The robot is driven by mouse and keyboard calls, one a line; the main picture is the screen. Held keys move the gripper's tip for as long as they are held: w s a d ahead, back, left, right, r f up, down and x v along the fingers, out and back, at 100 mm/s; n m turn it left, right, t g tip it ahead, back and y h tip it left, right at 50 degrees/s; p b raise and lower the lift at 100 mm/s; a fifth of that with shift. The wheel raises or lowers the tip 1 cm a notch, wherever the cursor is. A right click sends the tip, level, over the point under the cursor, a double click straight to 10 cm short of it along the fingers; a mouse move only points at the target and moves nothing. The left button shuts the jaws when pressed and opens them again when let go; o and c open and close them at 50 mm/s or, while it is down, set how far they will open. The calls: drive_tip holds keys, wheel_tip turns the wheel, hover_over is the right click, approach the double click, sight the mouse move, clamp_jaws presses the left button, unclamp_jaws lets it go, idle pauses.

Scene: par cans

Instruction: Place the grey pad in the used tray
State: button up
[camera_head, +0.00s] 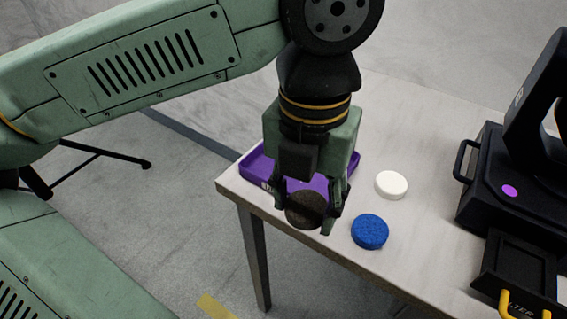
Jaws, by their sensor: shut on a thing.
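The grey pad (306,210) is a dark grey-brown round disc. My gripper (308,211) is shut on it, with one finger at each side. It is held at the front of the purple tray (250,165), near the table's front edge. My gripper hides much of the tray and part of the pad's upper side. I cannot tell whether the pad is over the tray's inside or in front of its rim, or whether it touches anything.
A blue round pad (370,231) and a white round pad (391,185) lie on the table (420,240) to the right. A black fixture (490,190) and a black box with yellow handles (520,275) stand further right.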

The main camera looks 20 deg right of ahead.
drive_tip(key=shift+a+f, duration=0.55)
drive_tip(key=shift+f, duration=0.25)
drive_tip(key=w+d+p, duration=0.1)
drive_tip(key=w+d, duration=0.1)
drive_tip(key=w, duration=0.2)
drive_tip(key=w+d+f, duration=0.1)
drive_tip(key=w, duration=0.4)
drive_tip(key=w+d+p, duration=0.1)
drive_tip(key=w+d, duration=0.1)
drive_tip(key=w, duration=0.3)
drive_tip(key=shift+w+d+f+p, duration=0.2)
drive_tip(key=shift+d+p, duration=0.1)
drive_tip(key=shift+w+f, duration=0.1)
drive_tip(key=shift+w, duration=0.05)
drive_tip(key=shift+f+p, duration=0.3)
drive_tip(key=shift+f, duration=1.4)
drive_tip(key=shift+f, duration=0.1)
drive_tip(key=shift+f, duration=0.15)
drive_tip(key=o, duration=0.8)
drive_tip(key=shift+c, duration=0.2)
drive_tip(key=shift+r, duration=0.2)
